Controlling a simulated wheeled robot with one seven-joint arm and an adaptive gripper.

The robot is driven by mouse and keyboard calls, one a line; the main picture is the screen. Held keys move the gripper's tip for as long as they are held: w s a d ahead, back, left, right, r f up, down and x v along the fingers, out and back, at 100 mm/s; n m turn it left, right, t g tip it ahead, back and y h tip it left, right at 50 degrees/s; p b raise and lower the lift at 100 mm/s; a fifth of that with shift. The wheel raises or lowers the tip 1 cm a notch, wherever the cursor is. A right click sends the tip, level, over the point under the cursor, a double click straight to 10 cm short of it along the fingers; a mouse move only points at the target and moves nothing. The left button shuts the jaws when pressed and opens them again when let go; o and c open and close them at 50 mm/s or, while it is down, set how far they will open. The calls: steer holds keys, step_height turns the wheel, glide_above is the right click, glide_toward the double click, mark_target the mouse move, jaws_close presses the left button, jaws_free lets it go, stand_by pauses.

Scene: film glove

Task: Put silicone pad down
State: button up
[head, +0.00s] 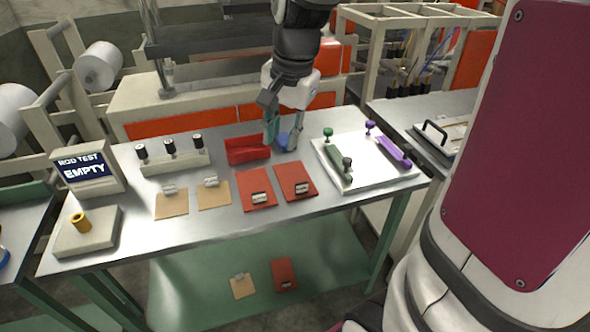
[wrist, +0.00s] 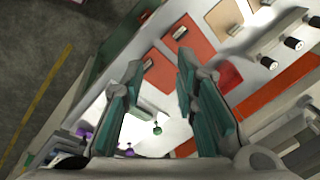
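My gripper (head: 281,144) hangs above the back of the steel table, just right of the red open bin (head: 247,150). In the wrist view my gripper (wrist: 160,68) has its two teal-lined fingers apart, with nothing visible between them. A small blue item (head: 285,139) shows by the fingers in the head view, partly hidden by them; I cannot tell whether it touches them. I cannot clearly identify a silicone pad. A white tray (head: 347,185) on the right holds a green knobbed piece (head: 336,160) and a purple knobbed piece (head: 394,152).
Two red boards (head: 257,194) and two tan boards (head: 172,207) with metal clips lie along the table front. A rack with black knobs (head: 172,163) and a sign reading "ROD TEST EMPTY" (head: 84,168) stand left. More boards lie on the lower shelf (head: 200,290).

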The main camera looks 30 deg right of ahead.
steer(key=s+a+r+n+t, duration=0.1)
steer(key=s+a+r+n, duration=0.1)
steer(key=s+a+n, duration=0.2)
steer(key=s+a+r+n+t, duration=0.1)
steer(key=s+a+r+n, duration=0.2)
steer(key=s+n, duration=0.5)
steer(key=shift+s+a+t, duration=0.4)
steer(key=shift+s, duration=1.75)
